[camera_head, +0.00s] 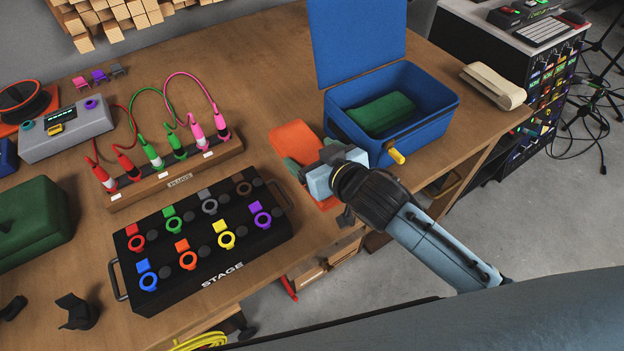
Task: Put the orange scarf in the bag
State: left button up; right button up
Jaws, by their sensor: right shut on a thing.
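The orange scarf (293,139) is a flat folded piece near the front edge of the table, just left of the bag. My right gripper (301,173) reaches over it from the lower right and is shut on it. The gripper hides the scarf's middle; orange shows above and below the fingers. I cannot tell whether the scarf is lifted off the table. The blue bag (437,113) stands open at the back right with its lid (355,40) raised. A folded green cloth (381,112) lies inside it. My left gripper is not in view.
A black pedal board (222,277) lies left of the gripper. Behind it is a wooden plug rack (175,176) with coloured cables. A green case (30,222) stands at the left, and a folded beige cloth (493,85) lies right of the bag.

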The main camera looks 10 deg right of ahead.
jog(key=f, duration=0.3)
jog(key=shift+a+f+b, duration=0.15)
jog(key=shift+a+b, duration=0.05)
jog(key=shift+b, duration=0.2)
notch_tip(320, 180, down, 2)
jog(key=shift+f+b, duration=0.1)
jog(key=shift+b, duration=0.3)
jog(key=shift+f, duration=0.25)
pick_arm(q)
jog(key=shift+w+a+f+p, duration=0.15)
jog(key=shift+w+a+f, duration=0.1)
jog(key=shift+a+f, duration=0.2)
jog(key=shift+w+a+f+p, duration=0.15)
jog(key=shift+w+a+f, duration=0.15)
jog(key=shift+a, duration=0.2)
pick_arm(e)
jog(key=shift+f, duration=0.25)
jog(key=shift+f, duration=0.2)
jog(key=o, duration=1.1)
jog(key=shift+c, duration=0.2)
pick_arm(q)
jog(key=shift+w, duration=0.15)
